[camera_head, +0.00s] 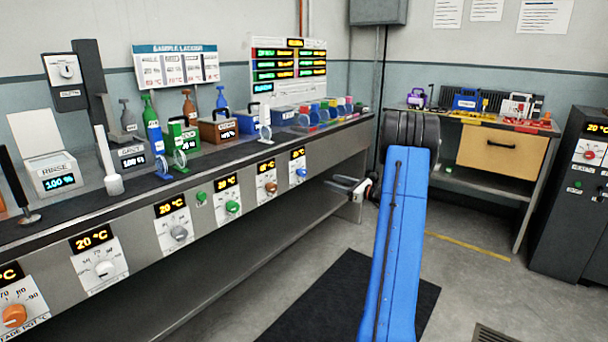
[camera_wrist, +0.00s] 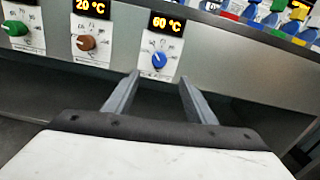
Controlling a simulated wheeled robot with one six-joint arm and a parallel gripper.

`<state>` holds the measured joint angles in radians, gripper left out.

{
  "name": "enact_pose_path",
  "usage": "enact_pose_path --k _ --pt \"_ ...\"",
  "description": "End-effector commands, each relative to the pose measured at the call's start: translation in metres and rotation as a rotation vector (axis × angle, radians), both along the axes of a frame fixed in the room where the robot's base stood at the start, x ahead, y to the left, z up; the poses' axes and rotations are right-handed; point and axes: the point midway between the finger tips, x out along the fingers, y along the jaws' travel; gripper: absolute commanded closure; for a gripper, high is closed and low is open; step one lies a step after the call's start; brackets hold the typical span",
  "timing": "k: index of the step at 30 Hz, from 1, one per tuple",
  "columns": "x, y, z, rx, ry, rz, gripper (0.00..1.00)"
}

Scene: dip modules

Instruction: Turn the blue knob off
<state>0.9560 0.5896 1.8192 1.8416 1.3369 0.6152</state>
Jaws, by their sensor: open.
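The blue knob (camera_wrist: 159,60) sits on a white dial plate on the bench's front panel, under a display (camera_wrist: 167,24) that reads 60 °C in the wrist view. In the head view the blue knob (camera_head: 301,173) is the farthest right of the row. My gripper (camera_wrist: 156,82) is open and empty, its two fingers pointing toward the panel just below the blue knob, apart from it. In the head view my gripper (camera_head: 342,184) is to the right of and a little below the blue knob, in front of the bench.
A brown knob (camera_wrist: 86,43) and a green knob (camera_wrist: 15,28) sit left of the blue one. The bench top (camera_head: 240,158) holds bottles, boxes and coloured modules above the panel. A black mat (camera_head: 330,300) lies on the floor. A side table (camera_head: 470,125) stands behind at right.

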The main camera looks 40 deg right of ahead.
Motion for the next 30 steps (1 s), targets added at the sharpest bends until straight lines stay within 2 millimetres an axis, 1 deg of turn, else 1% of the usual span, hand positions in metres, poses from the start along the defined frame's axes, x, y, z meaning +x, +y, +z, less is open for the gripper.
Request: enact_pose_path --k 5,24,30 --pt "0.022 0.008 0.000 -0.001 0.001 0.004 0.50" --pt "0.129 0.037 0.000 -0.003 0.002 0.004 0.50" --pt "0.153 0.043 0.000 -0.002 0.001 0.002 0.50"
